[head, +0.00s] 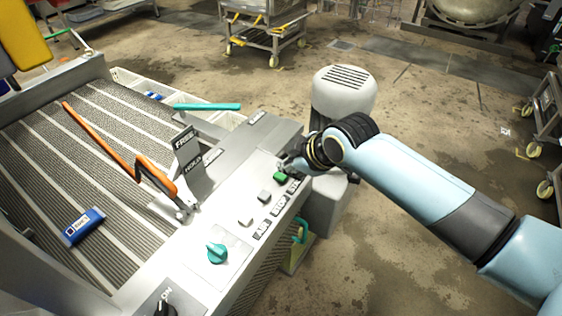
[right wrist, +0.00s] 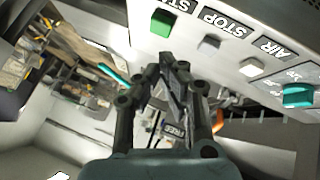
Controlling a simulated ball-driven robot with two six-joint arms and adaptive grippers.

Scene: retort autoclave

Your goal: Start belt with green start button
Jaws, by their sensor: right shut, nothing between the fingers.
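The green start button (head: 279,177) sits on the sloping grey control panel (head: 235,225), at the far end of a row of buttons. It also shows near the top of the right wrist view (right wrist: 163,22), beside a partly cut-off label. My right gripper (head: 287,163) is close to the green button, just beyond it in the head view; its fingers are small and partly hidden by the wrist. In the right wrist view its shut, empty fingers (right wrist: 174,66) are below the button in the picture, with a visible gap. I cannot tell whether the button is pressed. My left gripper is out of view.
An orange-handled lever (head: 160,178) stands at the belt's edge. A blue packet (head: 83,226) lies on the ribbed belt (head: 60,160). A grey rounded housing (head: 343,95) stands behind my right wrist.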

